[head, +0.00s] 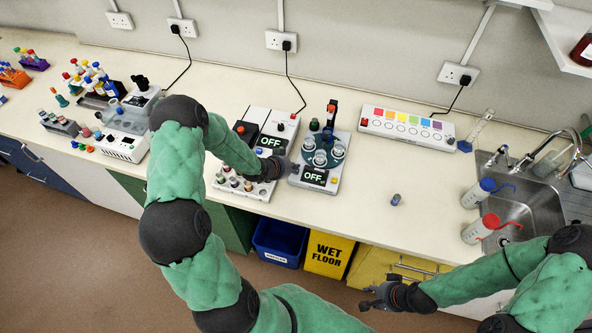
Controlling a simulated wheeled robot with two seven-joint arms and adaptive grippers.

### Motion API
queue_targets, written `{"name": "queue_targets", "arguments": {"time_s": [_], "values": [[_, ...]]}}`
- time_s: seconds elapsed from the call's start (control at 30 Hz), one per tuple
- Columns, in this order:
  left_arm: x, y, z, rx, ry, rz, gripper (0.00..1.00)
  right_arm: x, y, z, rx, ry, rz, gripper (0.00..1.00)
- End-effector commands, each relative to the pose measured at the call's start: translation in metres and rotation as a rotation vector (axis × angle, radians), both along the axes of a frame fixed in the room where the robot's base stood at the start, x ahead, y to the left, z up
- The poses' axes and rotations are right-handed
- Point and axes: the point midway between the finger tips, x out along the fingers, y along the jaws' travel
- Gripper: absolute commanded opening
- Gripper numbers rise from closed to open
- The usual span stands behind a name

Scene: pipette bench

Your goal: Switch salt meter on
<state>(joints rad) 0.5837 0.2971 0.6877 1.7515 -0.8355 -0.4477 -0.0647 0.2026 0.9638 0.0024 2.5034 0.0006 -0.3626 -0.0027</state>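Two bench devices show "OFF" on their screens, and I cannot read a label saying which is the salt meter. The right-hand device (323,160) carries clear beakers and an upright stand with an orange top, with its OFF screen (314,175) at the front. The left-hand device (263,125) has a red knob, a dark block and an OFF screen (272,142). My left gripper (293,168) is between them, close beside the right-hand device's screen. Its fingers are too small to judge, and contact is unclear. My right gripper (367,298) is open and empty, in front of the bench.
A vial rack (240,183) lies under my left forearm. A strip with coloured squares (407,126) stands at the back. A small vial (396,199) stands alone on clear bench.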

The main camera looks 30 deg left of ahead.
Motion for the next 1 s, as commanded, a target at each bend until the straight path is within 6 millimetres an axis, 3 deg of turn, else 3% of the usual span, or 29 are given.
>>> {"name": "queue_targets", "arguments": {"time_s": [1.0], "values": [[0.0,0.0,0.019,0.0,0.0,0.0,0.0,0.0,0.0,0.014,0.0,0.0,0.0,0.34]]}}
